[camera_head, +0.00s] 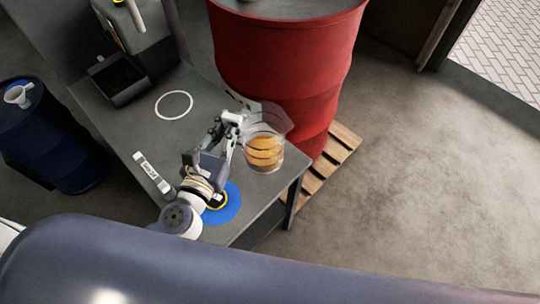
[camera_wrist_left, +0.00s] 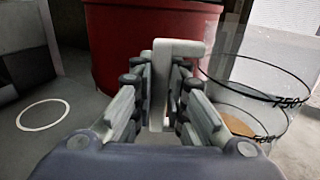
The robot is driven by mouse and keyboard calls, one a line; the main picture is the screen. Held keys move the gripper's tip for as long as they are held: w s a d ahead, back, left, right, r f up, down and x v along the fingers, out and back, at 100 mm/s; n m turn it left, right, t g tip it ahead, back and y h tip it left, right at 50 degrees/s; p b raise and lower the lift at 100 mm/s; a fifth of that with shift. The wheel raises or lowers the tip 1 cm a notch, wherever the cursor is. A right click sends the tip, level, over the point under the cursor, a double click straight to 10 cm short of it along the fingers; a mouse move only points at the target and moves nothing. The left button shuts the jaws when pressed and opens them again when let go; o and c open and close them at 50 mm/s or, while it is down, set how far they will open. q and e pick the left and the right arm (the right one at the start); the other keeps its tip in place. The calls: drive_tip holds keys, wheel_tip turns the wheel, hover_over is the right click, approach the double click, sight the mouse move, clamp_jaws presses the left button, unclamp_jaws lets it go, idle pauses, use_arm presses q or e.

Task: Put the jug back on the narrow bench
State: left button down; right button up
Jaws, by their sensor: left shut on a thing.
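The jug (camera_head: 264,152) is clear, with dark measuring bands and amber liquid low inside. It is upright over the near right end of the grey narrow bench (camera_head: 120,122); I cannot tell whether its base touches the top. In the left wrist view the jug (camera_wrist_left: 262,92) is on the right with its 750 mark showing. My left gripper (camera_head: 236,122) is shut on the jug's pale handle (camera_wrist_left: 178,48), which stands between the fingers in the left wrist view. My right gripper is not in view.
A white ring (camera_head: 174,92) and a blue disc (camera_head: 232,208) mark the bench top. A white labelled strip (camera_head: 152,172) and a grey machine (camera_head: 135,40) are on it. A red drum (camera_head: 285,60) on a wooden pallet (camera_head: 335,155) stands close behind the jug. A blue drum (camera_head: 55,150) stands left.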

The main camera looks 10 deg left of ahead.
use_arm(q)
drive_tip(key=w+f+h, duration=0.1)
drive_tip(key=w, duration=0.5)
drive_tip(key=shift+m, duration=0.4)
drive_tip(key=shift+w+a+f+b, duration=0.1)
drive_tip(key=shift+w+f+b, duration=0.1)
drive_tip(key=shift+f+b, duration=1.3)
drive_tip(key=shift+w+d+f+b, duration=0.15)
drive_tip(key=shift+f+b, duration=0.7)
drive_tip(key=shift+f, duration=1.2)
drive_tip(key=shift+w+a+f+b, duration=0.15)
drive_tip(key=shift+w+f+b, duration=0.1)
drive_tip(key=shift+f+b, duration=1.25)
use_arm(e)
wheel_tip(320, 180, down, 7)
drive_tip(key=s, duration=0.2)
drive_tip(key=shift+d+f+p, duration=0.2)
drive_tip(key=shift+p, duration=0.1)
use_arm(q)
drive_tip(key=shift+f, duration=0.3)
drive_tip(key=shift+f, duration=0.15)
drive_tip(key=c, duration=1.6)
unclamp_jaws()
drive_tip(key=shift+s, duration=0.1)
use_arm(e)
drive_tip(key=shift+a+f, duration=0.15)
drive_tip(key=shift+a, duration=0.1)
